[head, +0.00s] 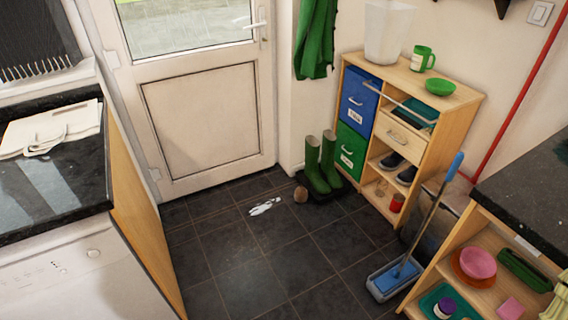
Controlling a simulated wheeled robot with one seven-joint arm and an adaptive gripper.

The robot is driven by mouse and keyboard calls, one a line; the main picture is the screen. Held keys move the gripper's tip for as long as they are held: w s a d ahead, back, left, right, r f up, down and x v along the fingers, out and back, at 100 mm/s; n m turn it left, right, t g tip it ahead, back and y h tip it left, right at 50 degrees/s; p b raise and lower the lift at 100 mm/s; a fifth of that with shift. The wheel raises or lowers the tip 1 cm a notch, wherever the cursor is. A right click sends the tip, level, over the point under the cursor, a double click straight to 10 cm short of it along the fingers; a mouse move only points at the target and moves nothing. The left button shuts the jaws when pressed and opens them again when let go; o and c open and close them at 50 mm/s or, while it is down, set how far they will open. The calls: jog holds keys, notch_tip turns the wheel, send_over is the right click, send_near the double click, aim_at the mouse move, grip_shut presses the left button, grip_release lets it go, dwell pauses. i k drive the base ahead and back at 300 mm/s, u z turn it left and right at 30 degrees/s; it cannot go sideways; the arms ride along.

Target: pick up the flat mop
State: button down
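The flat mop stands on the dark tiled floor at the lower right of the head view. The handle passes in front of a dark bin-like container and close to the granite counter on the right. My gripper is not in view.
The open shelf (440,275) under the right counter (530,190) stands close beside the mop head. A wooden cabinet (448,105) is behind it. The middle floor is mostly clear.

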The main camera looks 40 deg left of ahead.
aim_at(389, 279)
jog(key=u, duration=2.45)
jog(key=i, duration=1.4)
jog(key=z, duration=2.7)
